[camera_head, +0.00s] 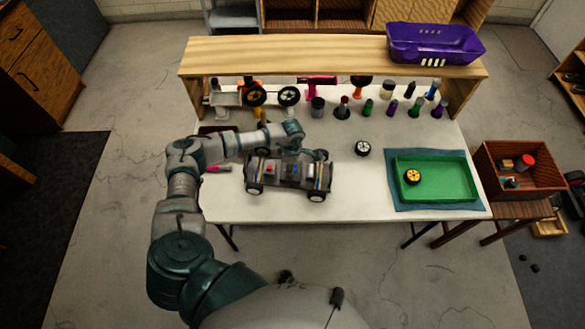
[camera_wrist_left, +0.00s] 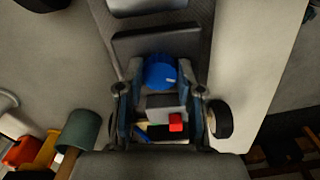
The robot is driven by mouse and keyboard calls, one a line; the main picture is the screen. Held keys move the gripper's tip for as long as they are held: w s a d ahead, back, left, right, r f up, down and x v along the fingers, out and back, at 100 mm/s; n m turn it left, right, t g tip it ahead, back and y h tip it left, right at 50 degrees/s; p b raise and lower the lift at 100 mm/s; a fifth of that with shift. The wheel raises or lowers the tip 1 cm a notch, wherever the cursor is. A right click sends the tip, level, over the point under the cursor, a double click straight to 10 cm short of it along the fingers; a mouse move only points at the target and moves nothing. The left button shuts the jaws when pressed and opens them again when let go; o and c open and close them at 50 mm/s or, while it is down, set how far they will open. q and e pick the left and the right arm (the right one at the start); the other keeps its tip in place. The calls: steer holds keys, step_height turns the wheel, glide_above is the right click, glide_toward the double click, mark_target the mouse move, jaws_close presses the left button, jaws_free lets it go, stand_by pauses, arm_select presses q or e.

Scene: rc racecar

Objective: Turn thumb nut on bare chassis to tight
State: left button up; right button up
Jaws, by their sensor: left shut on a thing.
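The bare chassis (camera_head: 285,185), a grey car frame with black wheels, sits on the white table in the head view. My left gripper (camera_head: 297,152) is over its far side, reaching in from the left. In the left wrist view, a blue round knob with a small white mark, apparently the thumb nut (camera_wrist_left: 160,72), lies between the fingers of my left gripper (camera_wrist_left: 160,84). The gripper is shut on it. The nut's seat and how tight it is cannot be seen. My right gripper is not in view.
A green tray (camera_head: 456,191) with a yellow-hubbed wheel (camera_head: 413,177) lies on a blue mat at right. A loose wheel (camera_head: 363,148) stands between chassis and tray. Several bottles and tools line the back under a wooden shelf (camera_head: 330,58), which carries a purple bin (camera_head: 430,45).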

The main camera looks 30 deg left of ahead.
arm_select(q)
steer(key=m+b, duration=0.3)
steer(key=m, duration=0.3)
steer(key=shift+f+m+b, duration=0.15)
steer(key=shift+m+b, duration=0.15)
steer(key=m+b, duration=0.3)
steer(key=m, duration=0.2)
steer(key=shift+m, duration=0.8)
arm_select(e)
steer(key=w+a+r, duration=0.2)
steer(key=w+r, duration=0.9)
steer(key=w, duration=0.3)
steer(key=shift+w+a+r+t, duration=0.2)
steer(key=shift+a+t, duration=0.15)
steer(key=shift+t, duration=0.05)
arm_select(q)
steer(key=o, duration=1.2)
steer(key=shift+c, duration=0.2)
steer(key=shift+r, duration=0.2)
step_height(320, 180, up, 12)
steer(key=shift+w+f, duration=0.1)
